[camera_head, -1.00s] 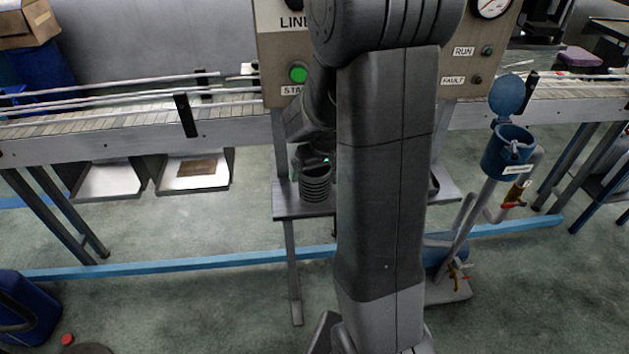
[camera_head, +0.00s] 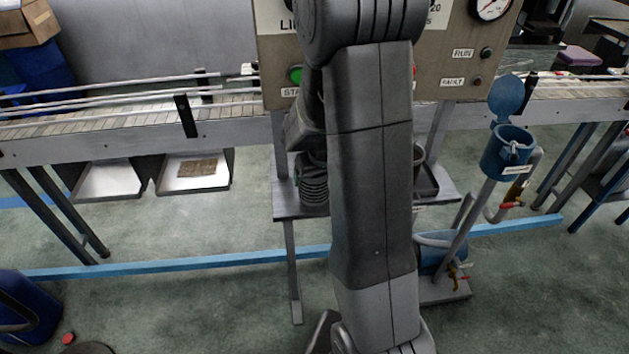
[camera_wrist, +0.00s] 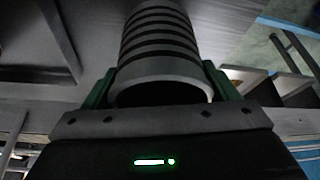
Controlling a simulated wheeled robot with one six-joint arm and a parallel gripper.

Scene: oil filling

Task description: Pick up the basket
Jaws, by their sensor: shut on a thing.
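The basket (camera_head: 314,188) is a dark ribbed cylinder at the left end of the grey shelf (camera_head: 287,209) below the control panel. In the wrist view, my gripper (camera_wrist: 160,90) has its green fingers on both sides of the basket (camera_wrist: 160,40), closed on it. The basket's round end rim faces the wrist camera. In the head view, the dark wrist sits just above the basket, and the fingertips cannot be made out. I cannot tell whether the basket's bottom touches the shelf.
My arm hides the shelf's middle. A dark tray (camera_head: 428,184) shows at its right end. A blue housing (camera_head: 507,153) with its lid (camera_head: 506,95) raised stands on the right. The conveyor (camera_head: 120,125) runs behind, with two trays below on the left. The control panel (camera_head: 440,75) is close above.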

